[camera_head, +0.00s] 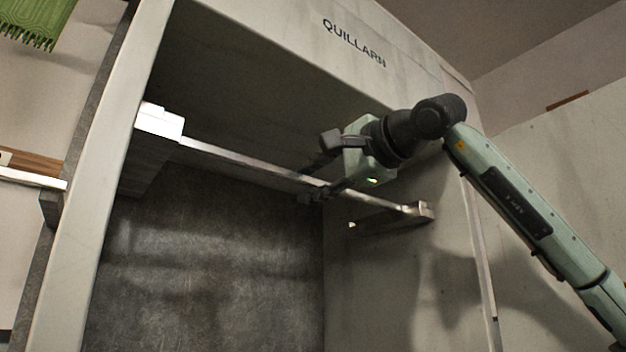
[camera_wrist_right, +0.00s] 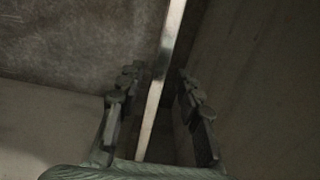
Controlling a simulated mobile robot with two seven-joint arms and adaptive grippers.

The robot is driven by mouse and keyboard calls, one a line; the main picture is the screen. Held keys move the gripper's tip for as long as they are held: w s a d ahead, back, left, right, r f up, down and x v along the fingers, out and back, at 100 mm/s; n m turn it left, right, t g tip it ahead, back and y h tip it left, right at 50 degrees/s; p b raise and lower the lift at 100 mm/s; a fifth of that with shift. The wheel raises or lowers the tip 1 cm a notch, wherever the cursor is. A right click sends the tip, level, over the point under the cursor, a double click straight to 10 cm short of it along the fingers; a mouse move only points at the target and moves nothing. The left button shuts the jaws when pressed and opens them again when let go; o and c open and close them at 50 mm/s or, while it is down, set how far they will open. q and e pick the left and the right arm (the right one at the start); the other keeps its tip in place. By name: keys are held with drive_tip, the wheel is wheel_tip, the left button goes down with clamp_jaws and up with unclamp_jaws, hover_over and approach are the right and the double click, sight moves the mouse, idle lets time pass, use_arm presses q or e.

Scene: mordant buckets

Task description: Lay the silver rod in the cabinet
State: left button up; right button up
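The silver rod (camera_head: 240,158) lies level across the inside of the cabinet (camera_head: 300,40), which is marked QUILLARN. Its left end meets a pale bracket (camera_head: 160,121) on the left wall. Its right end meets a small bracket (camera_head: 424,212) on the right wall. My right gripper (camera_head: 312,182) is inside the cabinet at the rod, right of its middle. In the right wrist view the rod (camera_wrist_right: 160,92) runs between the spread fingers of the gripper (camera_wrist_right: 160,85), with gaps beside it. My left gripper is out of view.
The cabinet's pale left front edge (camera_head: 95,190) and top panel frame the opening. The space below the rod, before the dark back wall (camera_head: 210,270), is empty. A green fringed cloth (camera_head: 32,22) hangs at the top left, and a wooden shelf (camera_head: 32,165) is left of the cabinet.

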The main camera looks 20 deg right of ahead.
drive_tip(key=v, duration=1.2)
drive_tip(key=shift+r, duration=0.1)
